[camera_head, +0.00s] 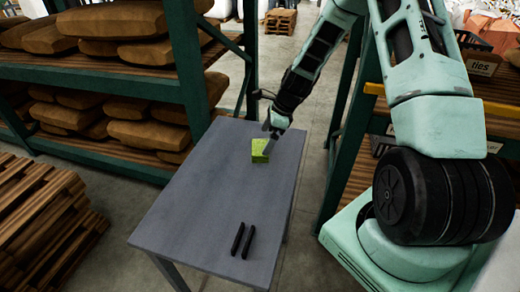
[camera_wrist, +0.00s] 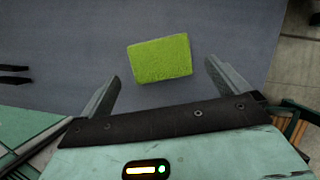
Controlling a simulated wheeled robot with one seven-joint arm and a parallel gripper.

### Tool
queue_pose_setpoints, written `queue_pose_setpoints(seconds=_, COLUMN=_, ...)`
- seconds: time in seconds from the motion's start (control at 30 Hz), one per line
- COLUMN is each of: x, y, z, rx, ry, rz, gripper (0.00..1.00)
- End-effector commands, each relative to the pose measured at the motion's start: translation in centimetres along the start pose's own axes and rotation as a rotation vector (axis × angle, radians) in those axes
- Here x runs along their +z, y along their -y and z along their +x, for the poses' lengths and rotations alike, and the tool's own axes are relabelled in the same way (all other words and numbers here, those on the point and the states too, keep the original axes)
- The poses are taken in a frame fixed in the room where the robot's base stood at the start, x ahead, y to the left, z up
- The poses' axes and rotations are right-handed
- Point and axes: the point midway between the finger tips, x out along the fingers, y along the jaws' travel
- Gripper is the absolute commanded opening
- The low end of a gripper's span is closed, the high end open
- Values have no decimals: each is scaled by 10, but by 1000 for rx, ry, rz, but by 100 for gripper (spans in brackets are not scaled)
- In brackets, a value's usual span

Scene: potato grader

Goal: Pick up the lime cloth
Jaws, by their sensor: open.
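The lime cloth (camera_head: 259,149) is a small folded bright green block lying on the grey table (camera_head: 200,200), near its far end. It also shows in the wrist view (camera_wrist: 160,58), flat on the grey surface and slightly rotated. My gripper (camera_head: 270,140) is just above and beside the cloth in the head view. In the wrist view my gripper (camera_wrist: 160,82) is open, with its two fingers spread wide. The cloth lies beyond the fingertips, roughly centred between them, and nothing is held.
Two black bars (camera_head: 243,240) lie near the table's front edge. A shelf with several brown sacks (camera_head: 130,55) stands at the left, with stacked wooden pallets (camera_head: 45,215) below it. A green rack post (camera_head: 345,120) rises close to the table's right side. The table's middle is bare.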

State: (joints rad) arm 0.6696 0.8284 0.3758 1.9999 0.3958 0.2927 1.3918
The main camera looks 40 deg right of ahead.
Motion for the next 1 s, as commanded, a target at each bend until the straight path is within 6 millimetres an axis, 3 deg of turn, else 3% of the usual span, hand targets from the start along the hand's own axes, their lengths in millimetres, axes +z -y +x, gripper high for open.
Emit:
queue_pose_setpoints(seconds=0.2, x=1, y=0, z=11, rx=1, ry=0, rz=-2, gripper=100)
queue_pose_setpoints(seconds=0.53, x=3, y=0, z=50, rx=1, ry=0, rz=-1, gripper=100)
queue_pose_setpoints(seconds=0.87, x=2, y=0, z=56, rx=-1, ry=0, rz=-2, gripper=100)
queue_pose_setpoints(seconds=1.0, x=2, y=0, z=56, rx=-1, ry=0, rz=-2, gripper=61)
